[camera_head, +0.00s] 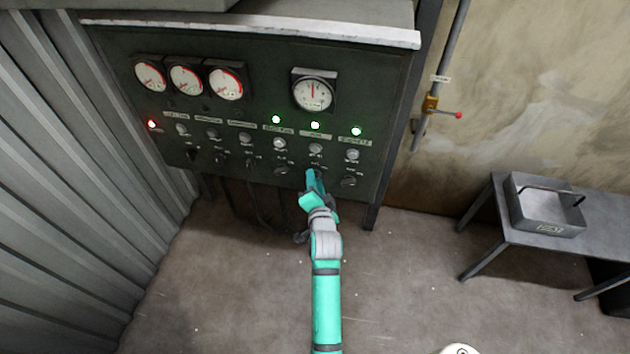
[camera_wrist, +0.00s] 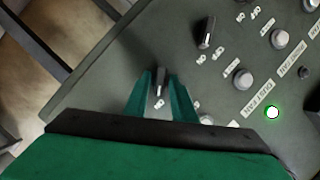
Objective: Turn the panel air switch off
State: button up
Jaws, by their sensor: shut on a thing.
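The dark control panel (camera_head: 270,80) carries a row of small rotary switches along its lower edge. My gripper (camera_head: 316,180) reaches up to the switch under the middle of three green lamps, and hides that switch in the head view. In the wrist view my gripper (camera_wrist: 160,86) has its two teal fingers on either side of a small dark knob with a pale pointer (camera_wrist: 159,81), shut on it. The middle green lamp (camera_head: 315,125) is lit.
A neighbouring knob (camera_wrist: 205,33) lies close to the held one. Grey buttons (camera_wrist: 243,78) sit above the knobs on the panel. A corrugated wall (camera_head: 70,180) is at left; a table with a metal tray (camera_head: 545,222) is at right. The floor between is clear.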

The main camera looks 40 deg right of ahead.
jog(key=n+g, duration=0.1)
jog(key=n, duration=0.1)
jog(key=n+g+h, duration=0.1)
jog(key=n+g, duration=0.1)
jog(key=n, duration=0.1)
jog(key=n+g+h, duration=0.1)
jog(key=n, duration=0.1)
jog(key=shift+w+a+r, duration=0.1)
jog(key=shift+w+a, duration=0.1)
jog(key=shift+w, duration=0.05)
dwell(0.3)
jog(key=shift+n+g, duration=0.3)
jog(key=o, duration=0.7)
jog(key=shift+o, duration=0.2)
jog(key=v, duration=1)
jog(key=shift+s+a, duration=0.25)
jog(key=shift+a, duration=0.1)
